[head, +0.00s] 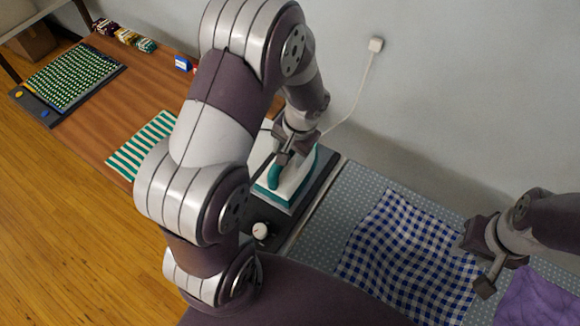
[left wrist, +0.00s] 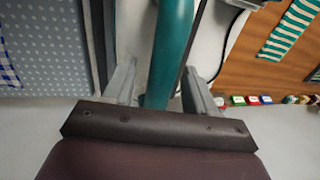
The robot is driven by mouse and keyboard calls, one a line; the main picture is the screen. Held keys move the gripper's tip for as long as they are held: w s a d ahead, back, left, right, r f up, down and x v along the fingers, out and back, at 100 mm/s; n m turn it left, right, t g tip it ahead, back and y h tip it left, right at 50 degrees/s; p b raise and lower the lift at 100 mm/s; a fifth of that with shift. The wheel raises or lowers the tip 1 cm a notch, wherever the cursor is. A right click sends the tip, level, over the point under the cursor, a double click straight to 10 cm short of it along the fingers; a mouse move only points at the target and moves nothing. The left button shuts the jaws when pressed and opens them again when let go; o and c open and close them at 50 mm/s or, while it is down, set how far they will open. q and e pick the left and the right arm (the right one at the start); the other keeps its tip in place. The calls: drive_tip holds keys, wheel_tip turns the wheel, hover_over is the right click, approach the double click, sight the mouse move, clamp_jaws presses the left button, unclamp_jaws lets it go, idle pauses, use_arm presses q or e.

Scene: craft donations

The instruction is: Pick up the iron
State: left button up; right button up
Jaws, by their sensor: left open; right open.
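The iron (head: 300,186), teal and white, sits on a dark rest (head: 325,185) at the end of the ironing surface. My left gripper (head: 287,158) is over the iron, at its teal handle. In the left wrist view, the teal handle (left wrist: 172,50) lies between the two parted fingers of my left gripper (left wrist: 158,85). The jaws are open and not closed on it. My arm hides part of the iron in the head view. My right gripper (head: 476,268) is open and empty above the blue checked cloth (head: 405,250).
A white cord runs from the iron's area up to a wall socket (head: 376,45). A white knob (head: 260,231) is beside the rest. A purple cloth (head: 535,300) lies at right. A green striped cloth (head: 140,143) and yarn (head: 125,36) lie on the wooden table (head: 90,125).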

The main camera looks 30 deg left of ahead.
use_arm(q)
drive_tip(key=shift+w, duration=0.15)
drive_tip(key=c, duration=0.9)
clamp_jaws()
drive_tip(key=shift+r, duration=0.1)
